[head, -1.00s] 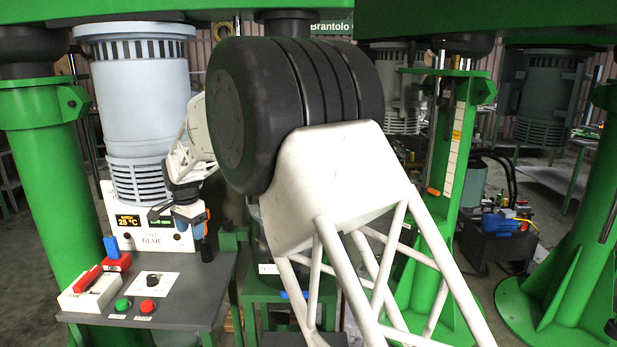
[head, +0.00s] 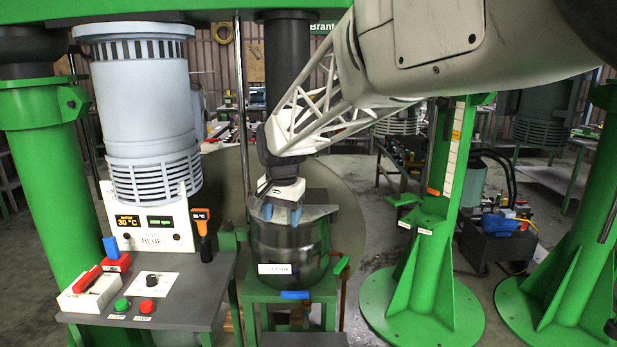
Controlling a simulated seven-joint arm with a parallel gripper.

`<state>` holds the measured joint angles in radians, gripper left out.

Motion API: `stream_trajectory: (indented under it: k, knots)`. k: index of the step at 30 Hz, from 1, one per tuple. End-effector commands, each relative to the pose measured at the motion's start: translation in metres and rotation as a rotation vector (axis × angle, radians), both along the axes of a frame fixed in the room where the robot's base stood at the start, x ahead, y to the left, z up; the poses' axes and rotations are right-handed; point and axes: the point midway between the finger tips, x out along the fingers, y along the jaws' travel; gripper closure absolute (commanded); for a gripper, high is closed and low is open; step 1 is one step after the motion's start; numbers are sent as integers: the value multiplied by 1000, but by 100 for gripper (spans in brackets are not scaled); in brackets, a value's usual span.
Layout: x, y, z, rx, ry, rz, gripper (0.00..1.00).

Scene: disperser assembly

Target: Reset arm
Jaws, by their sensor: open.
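My gripper (head: 281,213) is near the middle of the view and points down. Its two blue fingertips are apart, with nothing visible between them. It hangs over or just in front of the top of a dark metal vessel (head: 290,243) with a white label. I cannot tell whether the fingers touch the vessel's rim. My white lattice arm reaches down to it from the upper right and hides part of the background. An orange and black handheld thermometer (head: 201,229) stands apart from the gripper, at the right edge of the control panel.
The grey control panel (head: 190,290) at left carries green and red buttons, a red-handled switch (head: 88,285) and a display (head: 147,222). A pale blue motor (head: 145,100) hangs above it. Green columns (head: 45,170) stand at left and right. Open floor lies right of the vessel.

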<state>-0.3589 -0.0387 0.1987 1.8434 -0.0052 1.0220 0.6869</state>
Motion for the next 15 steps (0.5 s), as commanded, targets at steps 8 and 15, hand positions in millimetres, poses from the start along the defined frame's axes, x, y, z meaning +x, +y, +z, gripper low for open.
stream_trajectory:
  k: [8, 15]
  knots:
    - [-58, -67, 13, -9, -26, 50, 39]
    - [-112, -116, 14, -19, -46, 97, 39]
